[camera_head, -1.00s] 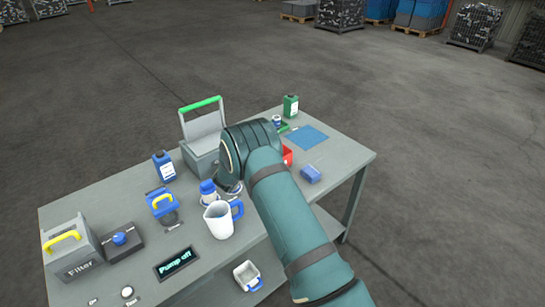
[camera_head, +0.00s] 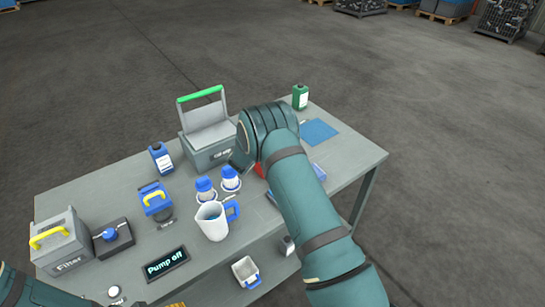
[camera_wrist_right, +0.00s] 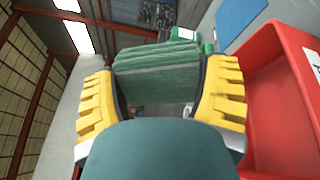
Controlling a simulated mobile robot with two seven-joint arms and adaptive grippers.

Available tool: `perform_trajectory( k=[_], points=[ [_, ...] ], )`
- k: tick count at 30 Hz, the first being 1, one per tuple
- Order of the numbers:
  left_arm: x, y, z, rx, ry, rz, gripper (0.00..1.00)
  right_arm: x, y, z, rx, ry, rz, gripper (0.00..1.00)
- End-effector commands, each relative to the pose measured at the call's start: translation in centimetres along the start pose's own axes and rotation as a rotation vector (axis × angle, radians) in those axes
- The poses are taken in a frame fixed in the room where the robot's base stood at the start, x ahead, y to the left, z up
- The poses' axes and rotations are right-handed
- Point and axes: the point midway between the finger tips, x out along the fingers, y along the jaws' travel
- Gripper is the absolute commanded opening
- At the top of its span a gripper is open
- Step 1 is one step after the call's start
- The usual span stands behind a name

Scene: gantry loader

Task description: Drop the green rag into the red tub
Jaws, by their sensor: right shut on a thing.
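In the right wrist view my right gripper (camera_wrist_right: 162,85) has its yellow ridged fingers on either side of a folded green rag (camera_wrist_right: 157,72) and is shut on it. The red tub (camera_wrist_right: 270,110) is at the right of that view, beside the right finger; the rag is outside it. In the head view only a small red piece of the tub (camera_head: 259,170) shows beside my right wrist; my arm hides the rag and the gripper. A little yellow ridged part, apparently my left gripper (camera_head: 174,305), is cut off at the bottom edge.
A grey cooler with a green handle (camera_head: 208,152) stands left of my right wrist. Two blue-capped bottles (camera_head: 205,190) and a jug (camera_head: 212,222) stand nearer.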

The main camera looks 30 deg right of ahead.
Motion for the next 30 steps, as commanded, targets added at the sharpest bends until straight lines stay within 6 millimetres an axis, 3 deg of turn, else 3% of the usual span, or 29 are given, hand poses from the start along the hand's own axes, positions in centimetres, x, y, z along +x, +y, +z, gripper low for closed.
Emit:
perform_trajectory(
  k=[12, 22, 23, 24, 30],
  points=[
    [1.9, -0.7, 0.0, 0.003, 0.003, 0.0, 0.75, 0.0, -4.2, -1.7, -0.001, 0.001, -0.001, 0.42],
    [1.9, -0.7, 0.0, 0.003, 0.004, 0.0, 0.75, 0.0, -4.5, -1.9, 0.0, 0.0, 0.0, 0.42],
    [1.9, -0.7, 0.0, 0.003, 0.004, 0.0, 0.75, 0.0, -4.5, -1.9, 0.0, 0.0, 0.0, 0.85],
    [1.9, -0.7, 0.0, 0.003, 0.004, 0.0, 0.75, 0.0, -4.5, -1.9, 0.0, 0.0, 0.0, 0.99],
    [1.9, -0.7, 0.0, 0.003, 0.004, 0.0, 0.75, 0.0, -4.6, -1.9, -0.001, 0.001, -0.002, 1.0]
  ],
)
